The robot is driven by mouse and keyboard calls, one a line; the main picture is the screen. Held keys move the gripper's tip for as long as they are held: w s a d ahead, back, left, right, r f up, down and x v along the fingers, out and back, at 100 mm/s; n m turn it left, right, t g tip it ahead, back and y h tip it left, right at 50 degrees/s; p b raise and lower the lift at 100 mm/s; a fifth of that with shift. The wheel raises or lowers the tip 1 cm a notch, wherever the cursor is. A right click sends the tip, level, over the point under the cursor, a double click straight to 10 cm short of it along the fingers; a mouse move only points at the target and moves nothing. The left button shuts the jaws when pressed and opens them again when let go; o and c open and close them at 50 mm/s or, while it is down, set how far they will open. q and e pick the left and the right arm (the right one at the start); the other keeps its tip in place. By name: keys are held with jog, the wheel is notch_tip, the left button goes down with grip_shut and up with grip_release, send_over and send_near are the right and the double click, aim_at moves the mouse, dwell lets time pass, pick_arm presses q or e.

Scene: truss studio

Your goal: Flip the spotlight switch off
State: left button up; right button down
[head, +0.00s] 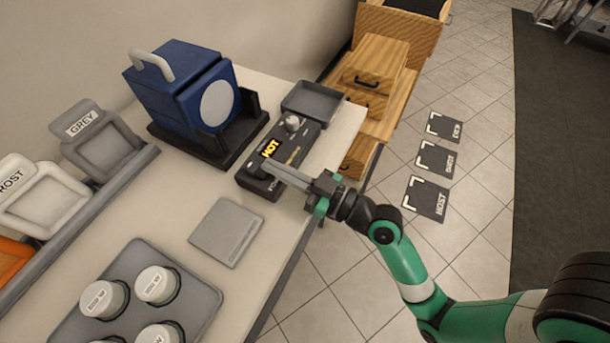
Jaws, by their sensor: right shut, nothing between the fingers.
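A blue spotlight (188,102) with a grey handle and a pale round front stands on a black base at the back of the table. In front of it lies a black control box (302,141) with a light knob (292,122) at its far end and a lit yellow "HOT" sign. My right gripper (266,169) is shut and empty. Its fingertips are over the near end of the box, beside the sign. They cover part of that end, so I cannot make out the switch's position or whether they touch it. My left gripper is not in view.
A small grey tray (312,101) sits beyond the box. A flat grey pad (226,232) and a tray (199,318) of white-lidded jars lie nearer. Labelled bins (100,137) line the left edge. Wooden drawers (378,74) stand beyond the table, with dark floor mats (427,197) to their right.

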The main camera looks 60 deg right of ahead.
notch_tip(320, 180, up, 3)
jog(key=shift+r+p, duration=0.1)
jog(key=shift+p, duration=0.75)
jog(key=s+f+b, duration=0.1)
jog(key=s, duration=0.1)
jog(key=s+f+b, duration=0.1)
jog(key=s, duration=0.2)
jog(key=s+d+f+b, duration=0.1)
jog(key=s+f, duration=0.1)
jog(key=s, duration=0.1)
jog(key=shift+s, duration=0.2)
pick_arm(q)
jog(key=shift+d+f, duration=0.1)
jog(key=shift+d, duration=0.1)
pick_arm(e)
jog(key=shift+s, duration=0.6)
